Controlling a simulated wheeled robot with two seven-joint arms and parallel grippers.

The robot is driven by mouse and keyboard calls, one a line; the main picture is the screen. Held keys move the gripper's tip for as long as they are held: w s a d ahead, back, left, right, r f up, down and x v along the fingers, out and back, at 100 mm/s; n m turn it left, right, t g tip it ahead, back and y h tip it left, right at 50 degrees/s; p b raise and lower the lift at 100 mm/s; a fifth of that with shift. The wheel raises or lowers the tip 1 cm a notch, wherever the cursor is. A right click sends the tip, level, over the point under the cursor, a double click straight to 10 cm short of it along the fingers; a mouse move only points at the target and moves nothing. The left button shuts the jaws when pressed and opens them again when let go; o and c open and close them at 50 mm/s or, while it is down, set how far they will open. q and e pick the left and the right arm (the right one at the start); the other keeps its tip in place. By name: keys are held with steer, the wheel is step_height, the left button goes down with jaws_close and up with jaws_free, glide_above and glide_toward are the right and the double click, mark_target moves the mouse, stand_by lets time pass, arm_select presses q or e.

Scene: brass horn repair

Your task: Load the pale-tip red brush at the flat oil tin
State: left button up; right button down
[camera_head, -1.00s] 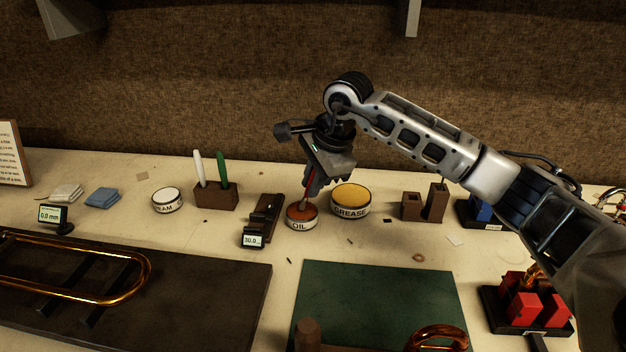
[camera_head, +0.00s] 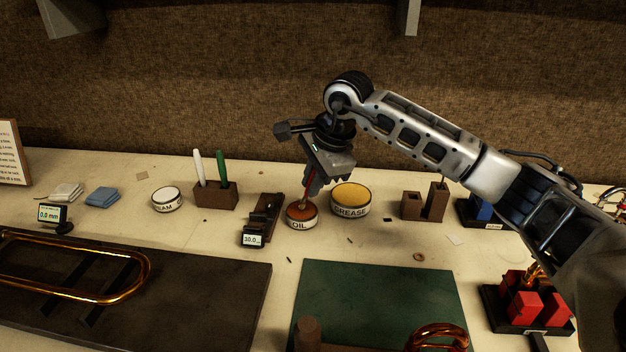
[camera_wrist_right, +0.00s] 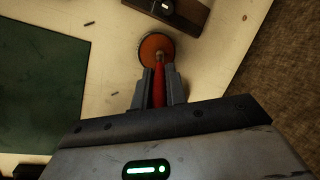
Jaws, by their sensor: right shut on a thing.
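My right gripper (camera_head: 319,182) is shut on the red brush (camera_head: 311,186), which points down toward the oil tin. The right wrist view shows the brush (camera_wrist_right: 159,88) between the two fingers (camera_wrist_right: 159,92), with its tip end over the orange-brown surface of the oil tin (camera_wrist_right: 150,42). The flat round oil tin (camera_head: 301,217), labelled OIL, stands open on the bench. The brush's tip is at the oil surface; I cannot tell how deep it sits. My left gripper is not in view.
The grease tin (camera_head: 350,199) stands close to the right of the oil tin. A dark tool with a small display (camera_head: 262,218) is close to its left. A brown holder with white and green brushes (camera_head: 216,194) stands further left. A green mat (camera_head: 380,300) lies in front.

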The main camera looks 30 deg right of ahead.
stand_by(0.3)
steer(key=shift+r+p, duration=1.15)
steer(key=shift+r, duration=0.45)
steer(key=shift+r+p, duration=1.25)
steer(key=shift+r, duration=0.65)
steer(key=shift+f, duration=0.1)
